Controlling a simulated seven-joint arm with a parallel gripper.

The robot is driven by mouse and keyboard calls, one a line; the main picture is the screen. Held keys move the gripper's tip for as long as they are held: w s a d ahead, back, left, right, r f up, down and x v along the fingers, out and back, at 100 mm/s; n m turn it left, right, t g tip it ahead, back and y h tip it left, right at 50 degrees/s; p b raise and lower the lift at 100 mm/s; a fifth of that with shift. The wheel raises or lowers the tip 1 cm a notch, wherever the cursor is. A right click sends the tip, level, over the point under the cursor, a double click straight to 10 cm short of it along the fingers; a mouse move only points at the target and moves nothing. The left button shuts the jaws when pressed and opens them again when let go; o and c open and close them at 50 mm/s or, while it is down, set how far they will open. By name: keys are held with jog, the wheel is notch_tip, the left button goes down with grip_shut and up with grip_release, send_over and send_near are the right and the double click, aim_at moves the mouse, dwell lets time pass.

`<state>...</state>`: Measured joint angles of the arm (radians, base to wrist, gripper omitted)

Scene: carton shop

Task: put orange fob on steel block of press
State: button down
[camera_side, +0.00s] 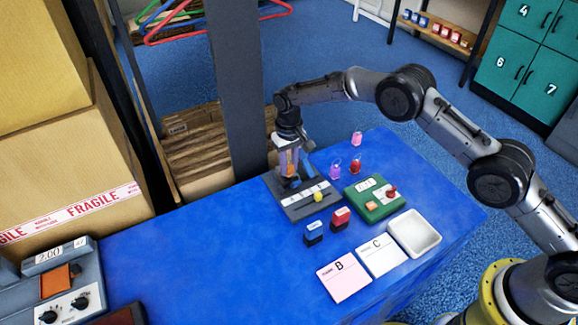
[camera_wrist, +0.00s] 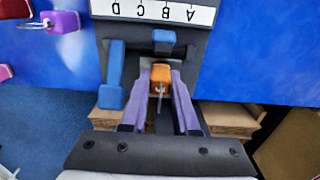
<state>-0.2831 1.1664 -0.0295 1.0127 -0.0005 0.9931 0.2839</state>
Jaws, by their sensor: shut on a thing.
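My gripper (camera_side: 289,172) points down over the back part of the dark grey press (camera_side: 294,212). In the wrist view, its purple fingers (camera_wrist: 161,82) are shut on the orange fob (camera_wrist: 160,73), with a metal ring hanging toward the palm side. The fob shows only as a small orange patch in the side view. A blue part (camera_wrist: 164,38) lies just beyond the fob.
Purple (camera_side: 335,170), red (camera_side: 355,164) and pink (camera_side: 357,138) fobs lie behind a green device (camera_side: 376,206).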

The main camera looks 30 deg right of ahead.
aim_at(289, 164)
jog(key=shift+f, duration=0.3)
jog(key=shift+f, duration=0.15)
jog(key=c, duration=0.7)
grip_release()
jog(key=shift+o, duration=0.2)
notch_tip(289, 164, up, 12)
jog(key=shift+r, duration=0.2)
